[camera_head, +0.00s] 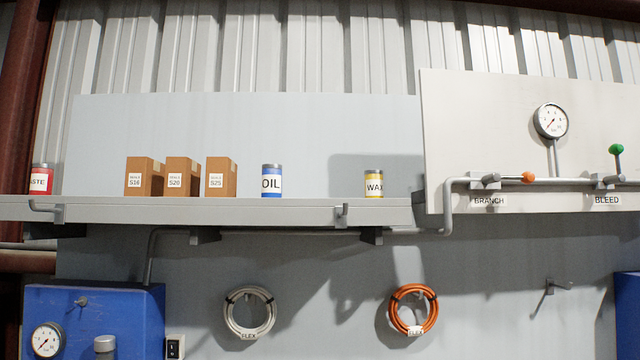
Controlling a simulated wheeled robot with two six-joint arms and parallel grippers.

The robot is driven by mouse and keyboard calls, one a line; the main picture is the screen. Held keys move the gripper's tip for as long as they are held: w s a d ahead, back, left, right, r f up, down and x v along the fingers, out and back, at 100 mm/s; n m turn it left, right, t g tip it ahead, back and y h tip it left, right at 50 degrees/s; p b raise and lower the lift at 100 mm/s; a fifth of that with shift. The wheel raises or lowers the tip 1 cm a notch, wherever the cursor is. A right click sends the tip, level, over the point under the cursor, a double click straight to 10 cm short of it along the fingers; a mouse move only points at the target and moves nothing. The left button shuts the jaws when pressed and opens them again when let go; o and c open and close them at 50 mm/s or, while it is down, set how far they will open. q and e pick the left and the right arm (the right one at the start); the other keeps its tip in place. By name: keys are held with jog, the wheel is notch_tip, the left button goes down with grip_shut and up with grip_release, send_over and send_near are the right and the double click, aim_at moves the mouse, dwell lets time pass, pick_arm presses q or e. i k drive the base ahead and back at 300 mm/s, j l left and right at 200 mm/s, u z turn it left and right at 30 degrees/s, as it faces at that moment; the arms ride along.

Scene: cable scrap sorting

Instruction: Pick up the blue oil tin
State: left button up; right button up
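The blue oil tin (272,181) stands upright on the long grey shelf (270,209). It has a white label reading OIL and a grey top. It stands between the cardboard boxes on its left and a yellow tin labelled WAX (374,184) on its right, apart from both. Neither of my grippers shows in the head view.
Three cardboard boxes (221,177) and a red tin (41,180) share the shelf. Hooks (342,213) stick out at its front edge. A panel with a gauge (551,121) and pipes rises at right. A white coil (249,312) and an orange coil (413,309) hang below.

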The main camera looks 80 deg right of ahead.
aim_at(271, 187)
jog(key=z, duration=2.3)
